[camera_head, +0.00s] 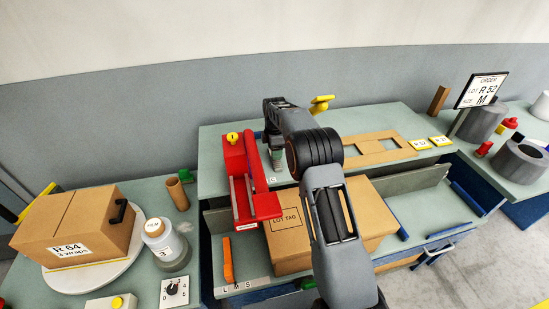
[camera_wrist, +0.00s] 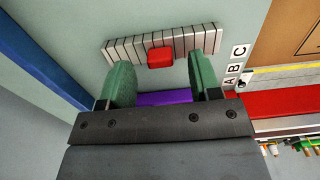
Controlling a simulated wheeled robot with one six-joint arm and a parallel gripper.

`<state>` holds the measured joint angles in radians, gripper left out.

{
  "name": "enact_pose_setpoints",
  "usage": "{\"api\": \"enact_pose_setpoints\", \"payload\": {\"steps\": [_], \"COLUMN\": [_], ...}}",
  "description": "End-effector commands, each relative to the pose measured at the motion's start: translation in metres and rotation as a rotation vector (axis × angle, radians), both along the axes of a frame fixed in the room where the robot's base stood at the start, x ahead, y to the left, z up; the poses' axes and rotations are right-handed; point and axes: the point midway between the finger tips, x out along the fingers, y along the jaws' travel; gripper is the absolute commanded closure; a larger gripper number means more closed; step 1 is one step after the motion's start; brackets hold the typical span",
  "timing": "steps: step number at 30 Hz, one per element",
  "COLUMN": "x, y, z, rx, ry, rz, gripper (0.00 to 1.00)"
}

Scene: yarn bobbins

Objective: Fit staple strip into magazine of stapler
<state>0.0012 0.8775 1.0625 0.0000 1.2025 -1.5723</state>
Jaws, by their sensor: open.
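The staple strip (camera_wrist: 130,46), silvery with dark cross lines, lies on the pale green surface in the wrist view. A small red block (camera_wrist: 160,57) sits at its middle. My gripper (camera_wrist: 160,66) is open, its two green fingers spread on either side of the red block, apart from it. The red stapler (camera_head: 262,205) lies left of my arm in the head view, with a long channel along it and a yellow knob on its far end. The strip is not discernible in the head view. My gripper (camera_head: 276,158) is partly hidden by my arm there.
A purple piece (camera_wrist: 165,97) shows between the fingers, nearer the palm. A red bar (camera_wrist: 285,103) and labels A, B, C (camera_wrist: 234,68) are at the right. A lot-tag carton (camera_head: 290,242) lies right of the stapler. A brown cut-out board (camera_head: 380,148) lies behind.

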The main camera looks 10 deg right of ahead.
Motion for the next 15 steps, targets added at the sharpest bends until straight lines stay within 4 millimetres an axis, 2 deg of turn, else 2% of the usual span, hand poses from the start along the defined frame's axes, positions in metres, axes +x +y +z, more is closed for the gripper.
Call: {"api": "enact_pose_setpoints", "payload": {"steps": [5,12,15], "x": [0.0,0.0001,0.0001], "y": [0.0,0.0,-0.0001], "z": [-0.0117,-0.0131,-0.013], "rx": [0.0,0.0,0.0], "ry": [0.0,-0.001,-0.001], "rz": [0.0,0.0,0.0], "gripper": [0.43,0.43,0.52]}}
